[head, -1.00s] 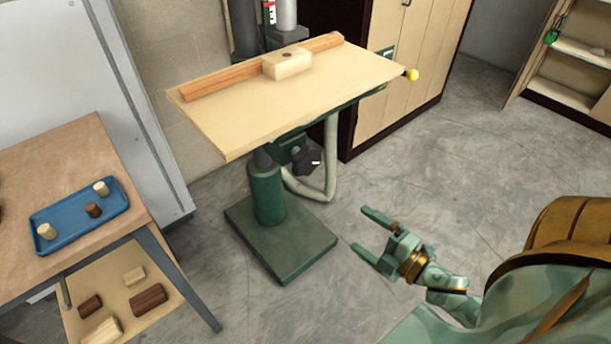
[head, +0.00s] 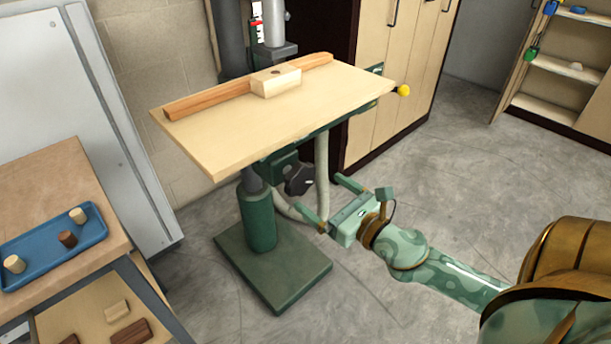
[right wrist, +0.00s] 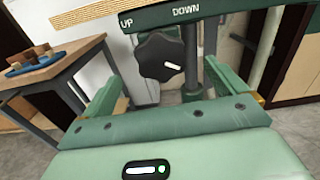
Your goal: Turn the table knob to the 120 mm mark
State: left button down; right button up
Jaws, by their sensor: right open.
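The table knob (head: 299,180) is black and lobed, with a white mark, and sits under the drill press table (head: 225,150) on the green column bracket. In the right wrist view the knob (right wrist: 161,57) is ahead, between the fingers' directions, below a green bar lettered UP and DOWN. Its white mark points right and slightly down. My right gripper (head: 328,204) is open and empty, a short way to the right of the knob and apart from it. A red and white scale (head: 256,28) stands behind the table, too small to read. My left gripper is out of view.
A wood block (head: 276,82) and fence (head: 205,101) lie on the table. A yellow ball handle (head: 403,90) sticks out at its right edge. A bench with a blue tray (head: 88,235) stands left. Floor on the right is clear.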

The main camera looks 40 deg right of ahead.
aim_at(304, 180)
jog(key=w, duration=0.7)
jog(key=shift+a+f, duration=0.1)
jog(key=shift+a, duration=0.15)
jog(key=c, duration=1)
